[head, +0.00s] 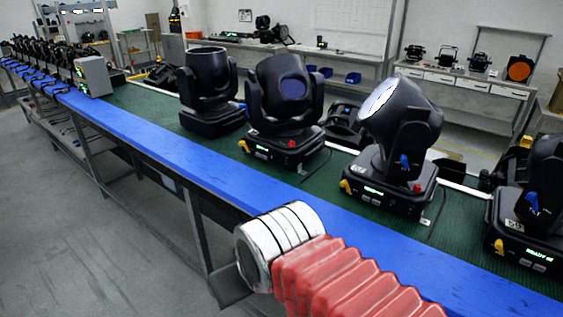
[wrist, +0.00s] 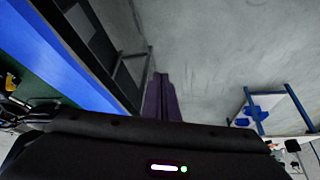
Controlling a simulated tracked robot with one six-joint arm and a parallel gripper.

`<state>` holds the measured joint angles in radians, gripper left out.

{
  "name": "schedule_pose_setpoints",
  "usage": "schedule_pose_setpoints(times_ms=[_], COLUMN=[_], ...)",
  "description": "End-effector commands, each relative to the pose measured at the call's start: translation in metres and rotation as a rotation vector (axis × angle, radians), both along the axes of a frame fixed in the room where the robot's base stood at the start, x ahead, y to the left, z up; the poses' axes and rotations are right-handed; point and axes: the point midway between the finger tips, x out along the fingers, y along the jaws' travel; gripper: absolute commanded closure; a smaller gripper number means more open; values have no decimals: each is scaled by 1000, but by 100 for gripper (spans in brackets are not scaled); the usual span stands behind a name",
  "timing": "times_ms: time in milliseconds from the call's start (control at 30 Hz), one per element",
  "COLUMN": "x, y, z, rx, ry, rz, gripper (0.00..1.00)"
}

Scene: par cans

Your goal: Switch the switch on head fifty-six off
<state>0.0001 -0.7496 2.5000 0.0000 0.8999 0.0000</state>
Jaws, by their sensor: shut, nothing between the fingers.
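Several black moving heads stand in a row on the bench: one at the back (head: 208,85), one beside it (head: 283,95), one with a bright lens (head: 402,125) and one cut off at the right edge (head: 530,215). Their bases carry small lit displays, yellow parts and, on two, a red part. The right-edge one has a white number label (head: 514,225), too small to read surely as fifty-six. I cannot pick out its switch. My gripper shows in the wrist view as dark purple fingers (wrist: 161,76), shut and empty over grey floor, apart from any head.
A blue strip (head: 200,165) edges the green bench top (head: 150,105). A grey box (head: 93,76) and more fixtures stand farther left. A wall bench with drawers (head: 460,82) lies behind. Grey floor in front of the bench is clear.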

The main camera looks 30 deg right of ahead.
Motion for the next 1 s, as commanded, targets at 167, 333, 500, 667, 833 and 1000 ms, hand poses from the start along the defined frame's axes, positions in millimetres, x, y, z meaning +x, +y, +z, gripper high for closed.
schedule_pose_setpoints(times_ms=[167,333,500,667,833,1000], x=[0,0,0,5,27,66], y=[0,0,0,-2,-13,-34], z=[0,0,0,4,15,32], rx=[0,0,0,-5,-31,-80], ry=[0,0,0,-2,-5,-12], rz=[0,0,0,1,5,18], gripper=[100,100,100,100,100,100])
